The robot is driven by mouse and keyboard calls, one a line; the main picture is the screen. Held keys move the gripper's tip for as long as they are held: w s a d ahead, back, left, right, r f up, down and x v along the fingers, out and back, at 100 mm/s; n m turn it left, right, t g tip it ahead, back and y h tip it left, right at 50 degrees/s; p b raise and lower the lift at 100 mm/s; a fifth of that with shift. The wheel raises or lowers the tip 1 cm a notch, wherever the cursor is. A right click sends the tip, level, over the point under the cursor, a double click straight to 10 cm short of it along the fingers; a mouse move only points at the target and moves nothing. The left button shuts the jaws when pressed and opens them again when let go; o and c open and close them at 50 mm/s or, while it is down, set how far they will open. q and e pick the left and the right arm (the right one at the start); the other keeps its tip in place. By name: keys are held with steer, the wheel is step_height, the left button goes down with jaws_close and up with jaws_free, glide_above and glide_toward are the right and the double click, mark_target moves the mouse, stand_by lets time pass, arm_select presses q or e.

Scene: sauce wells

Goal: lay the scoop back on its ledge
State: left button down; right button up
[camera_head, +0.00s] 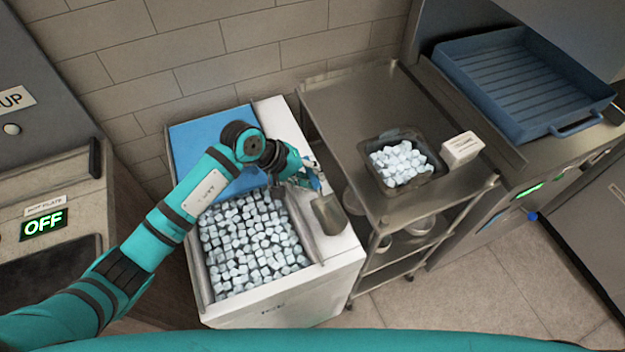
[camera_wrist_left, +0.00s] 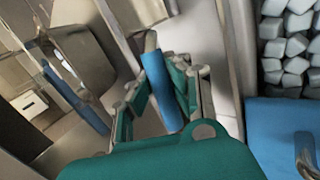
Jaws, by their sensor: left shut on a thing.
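My left gripper (camera_head: 302,178) is above the right edge of the ice bin (camera_head: 210,285) and shut on the scoop's handle. In the left wrist view, the fingers of my left gripper (camera_wrist_left: 163,82) stand on both sides of the scoop's blue handle (camera_wrist_left: 160,95). The metal bowl of the scoop (camera_head: 330,214) hangs to the right of the gripper, over the bin's white right-hand ledge (camera_head: 338,250). I cannot tell whether the scoop touches the ledge. The bowl looks empty. My right gripper is out of view.
Ice cubes (camera_head: 250,245) fill the open bin in front of its blue lid (camera_head: 205,140). A steel cart (camera_head: 340,95) stands close on the right, with a dark pan (camera_head: 371,150) of ice and a white box (camera_head: 462,149). A blue tray (camera_head: 525,85) lies farther right.

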arm_select(q)
step_height(320, 180, down, 2)
steer(key=shift+f, duration=0.3)
steer(key=c, duration=1.7)
jaws_free()
steer(key=shift+c, duration=0.2)
steer(key=o, duration=0.5)
steer(key=shift+c, duration=0.2)
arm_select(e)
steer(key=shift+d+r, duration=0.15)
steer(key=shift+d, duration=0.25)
